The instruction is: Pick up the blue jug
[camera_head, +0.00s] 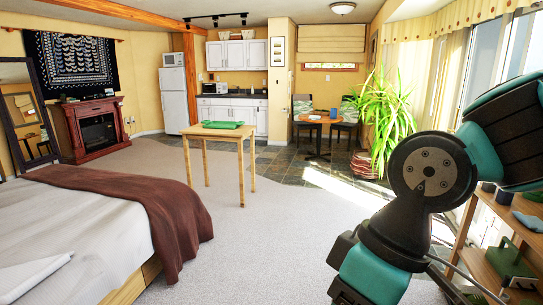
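A small blue object (333,113) stands on the round dining table (315,120) at the back, right of centre. It may be the blue jug, but it is too small to tell its shape. My arm fills the right foreground, far from the dining table. My gripper is not in view.
A light wooden table (222,133) with a green tray (222,125) stands mid-room. A bed (85,235) fills the left foreground. A wooden shelf (478,268) is close at the right, holding a green box (510,264). Carpet (285,215) between is clear. A plant (388,120) stands beside the dining table.

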